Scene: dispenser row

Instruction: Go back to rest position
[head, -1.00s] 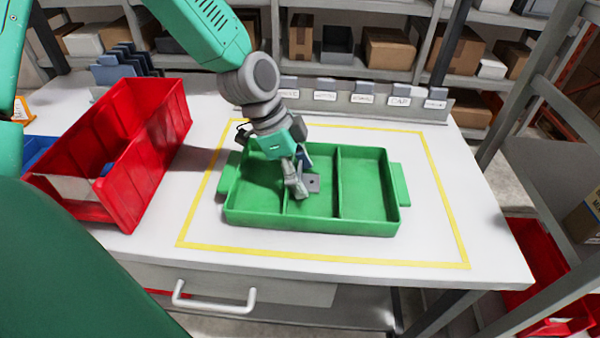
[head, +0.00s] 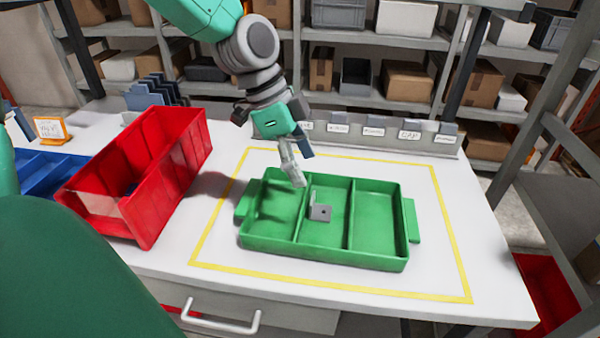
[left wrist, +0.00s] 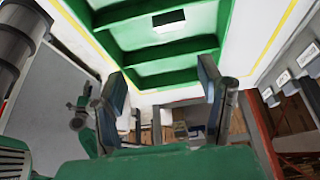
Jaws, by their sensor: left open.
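My left gripper (head: 298,167) is open and empty, held above the far edge of the green tray (head: 411,220). The tray has three compartments and sits inside a yellow outline on the white table. A small grey metal bracket (head: 320,212) lies in the tray's middle compartment, apart from the fingers. In the left wrist view, the two fingers (left wrist: 165,95) stand wide apart with nothing between them, and the bracket (left wrist: 168,18) shows in the tray beyond. My right gripper is not in view.
A red bin (head: 150,215) stands left of the tray, with a blue bin (head: 45,172) and a small orange-framed sign (head: 51,130) farther left. A row of labelled dispensers (head: 375,133) runs along the back edge. Shelves with boxes stand behind. The table right of the tray is clear.

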